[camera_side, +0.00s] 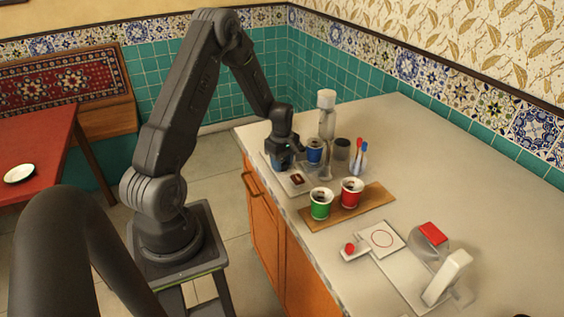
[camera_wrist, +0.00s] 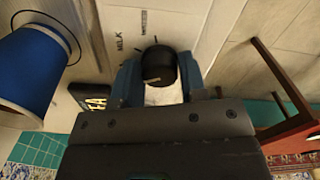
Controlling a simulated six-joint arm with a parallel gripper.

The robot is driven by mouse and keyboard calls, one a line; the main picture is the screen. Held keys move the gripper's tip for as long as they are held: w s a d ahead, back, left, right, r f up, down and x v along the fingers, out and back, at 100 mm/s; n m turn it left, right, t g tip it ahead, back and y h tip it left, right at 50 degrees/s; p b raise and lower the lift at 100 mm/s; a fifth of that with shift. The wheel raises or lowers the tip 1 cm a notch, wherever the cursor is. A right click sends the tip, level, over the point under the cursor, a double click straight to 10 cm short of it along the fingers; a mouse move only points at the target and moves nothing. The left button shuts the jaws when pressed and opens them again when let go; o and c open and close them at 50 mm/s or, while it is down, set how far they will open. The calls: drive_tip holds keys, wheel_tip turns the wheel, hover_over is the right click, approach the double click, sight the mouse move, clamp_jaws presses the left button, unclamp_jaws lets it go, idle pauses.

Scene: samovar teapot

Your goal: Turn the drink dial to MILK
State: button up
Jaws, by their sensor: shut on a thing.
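The drink dial (camera_wrist: 160,62) is a black round knob on a white panel (camera_wrist: 185,25) in the wrist view. My gripper (camera_wrist: 159,77) is shut on it, one blue finger on each side. The printed words MILK (camera_wrist: 118,42) and WATER (camera_wrist: 143,22) show on the panel near the knob. A short light mark shows on the knob's lower left; which label it points at I cannot tell. In the side view my gripper (camera_side: 284,163) is low at the counter's far left, and the dial is hidden there.
A blue cup (camera_wrist: 32,75) stands close left of my gripper; it also shows in the side view (camera_side: 314,153). Green (camera_side: 320,206) and red (camera_side: 351,193) cups stand on a wooden board (camera_side: 375,200).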

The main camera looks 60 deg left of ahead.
drive_tip(key=m, duration=0.9)
drive_tip(key=shift+m, duration=0.3)
idle(0.5)
drive_tip(key=o, duration=0.9)
wheel_tip(320, 180, up, 14)
drive_tip(key=shift+f, duration=0.1)
idle(0.4)
